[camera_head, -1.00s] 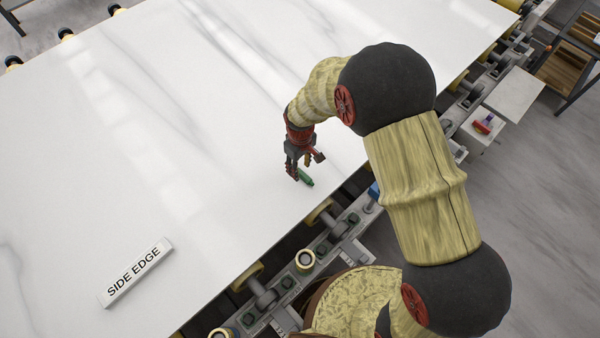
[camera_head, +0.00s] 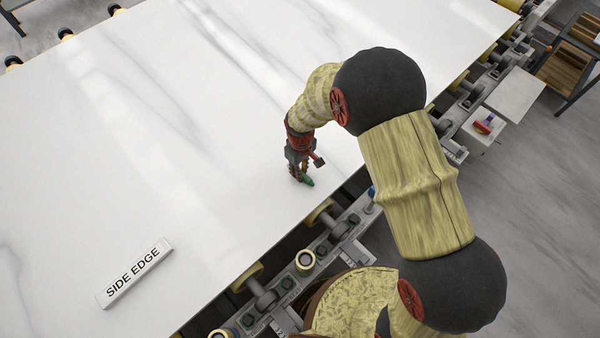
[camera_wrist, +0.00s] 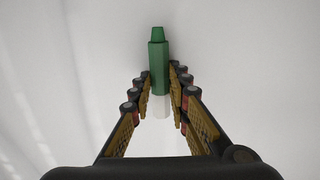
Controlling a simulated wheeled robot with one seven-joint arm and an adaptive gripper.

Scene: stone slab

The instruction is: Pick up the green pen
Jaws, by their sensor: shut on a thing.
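The green pen (camera_head: 308,181) is at the white stone slab (camera_head: 200,140), near the slab's front edge. In the wrist view the pen (camera_wrist: 158,62) has a green cap end pointing up the picture and a pale part between the fingers. My gripper (camera_head: 301,177) is low over the slab with its fingertips at the pen. In the wrist view the fingers of my gripper (camera_wrist: 160,88) are closed in on both sides of the pen. I cannot tell whether the pen is touching the slab or just clear of it.
A "SIDE EDGE" label block (camera_head: 135,273) lies on the slab at lower left. Rollers and a metal rail (camera_head: 305,261) run along the slab's front edge.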

